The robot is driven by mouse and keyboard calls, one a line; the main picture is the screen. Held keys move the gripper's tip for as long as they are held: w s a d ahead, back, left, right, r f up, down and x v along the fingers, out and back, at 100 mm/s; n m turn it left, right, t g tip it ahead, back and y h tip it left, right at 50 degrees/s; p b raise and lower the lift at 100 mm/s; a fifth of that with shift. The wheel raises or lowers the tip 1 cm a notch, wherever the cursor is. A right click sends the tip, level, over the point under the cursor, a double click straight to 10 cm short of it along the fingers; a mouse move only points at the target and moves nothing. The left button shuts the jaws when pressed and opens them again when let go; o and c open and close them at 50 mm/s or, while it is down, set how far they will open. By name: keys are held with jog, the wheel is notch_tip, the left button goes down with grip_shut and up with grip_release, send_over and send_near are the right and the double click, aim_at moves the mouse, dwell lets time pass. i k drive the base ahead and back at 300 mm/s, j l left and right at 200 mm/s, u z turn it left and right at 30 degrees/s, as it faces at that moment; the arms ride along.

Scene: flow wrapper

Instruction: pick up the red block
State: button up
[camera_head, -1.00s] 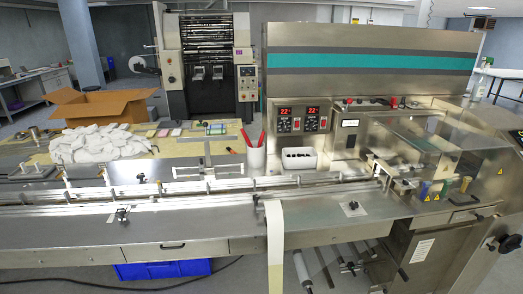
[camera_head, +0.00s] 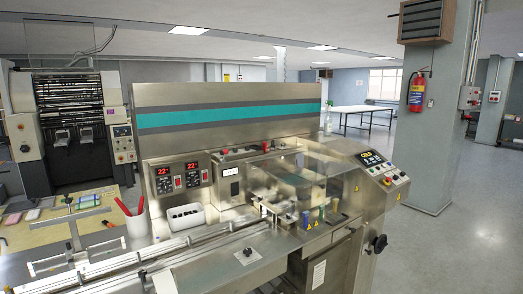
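I cannot make out a red block for certain in the head camera view. Small coloured pieces, one blue (camera_head: 306,219) and one yellowish (camera_head: 335,205), stand on the right part of the steel flow wrapper (camera_head: 285,242), by yellow warning labels. Small red knobs (camera_head: 266,146) sit on top of the machine's housing. My gripper and arm are not in view.
Open floor (camera_head: 455,245) lies to the right, beside a pillar with a fire extinguisher (camera_head: 417,93).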

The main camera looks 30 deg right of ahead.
aim_at(265, 148)
jog(key=i+l+u, duration=0.3)
jog(key=i+l, duration=0.6)
jog(key=l, duration=0.15)
